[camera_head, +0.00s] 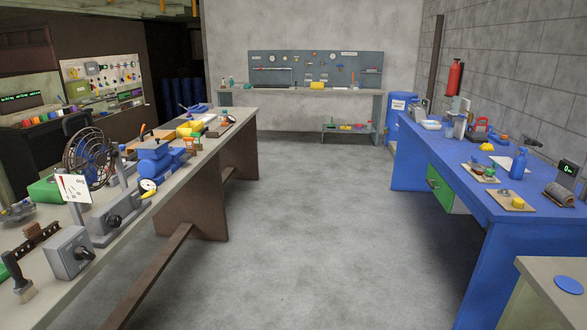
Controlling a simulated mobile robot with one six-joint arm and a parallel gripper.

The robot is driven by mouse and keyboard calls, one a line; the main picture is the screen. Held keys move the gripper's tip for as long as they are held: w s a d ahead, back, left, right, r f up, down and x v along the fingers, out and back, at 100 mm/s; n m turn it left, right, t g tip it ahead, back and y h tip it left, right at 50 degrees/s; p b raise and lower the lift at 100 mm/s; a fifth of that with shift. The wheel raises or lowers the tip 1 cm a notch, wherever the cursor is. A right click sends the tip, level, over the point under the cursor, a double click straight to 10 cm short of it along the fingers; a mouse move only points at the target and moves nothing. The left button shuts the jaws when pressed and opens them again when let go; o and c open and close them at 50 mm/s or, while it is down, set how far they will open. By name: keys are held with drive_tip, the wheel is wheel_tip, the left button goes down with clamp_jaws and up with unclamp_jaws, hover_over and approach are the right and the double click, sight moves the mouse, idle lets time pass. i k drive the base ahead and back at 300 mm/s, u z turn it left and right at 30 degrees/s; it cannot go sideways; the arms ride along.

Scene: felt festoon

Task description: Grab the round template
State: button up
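A flat round blue disc (569,285) lies on the pale top of a bench corner (540,270) at the bottom right. It is the only plain flat disc I can make out, and it looks like the round template. It lies apart from other things, near the right edge of the picture. My gripper is not in view, so its place relative to the disc does not show.
A blue workbench (495,225) with a blue bottle (519,163) and small items on boards stands at the right. A long cluttered bench (120,235) with a fan (89,157) runs along the left. The grey floor (300,220) between them is clear.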

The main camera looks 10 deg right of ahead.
sight(473, 166)
drive_tip(key=z, duration=0.1)
drive_tip(key=i, duration=1.6)
drive_tip(key=z, duration=0.45)
drive_tip(key=i, duration=0.8)
drive_tip(key=z, duration=0.65)
drive_tip(key=i, duration=1.5)
drive_tip(key=z, duration=0.4)
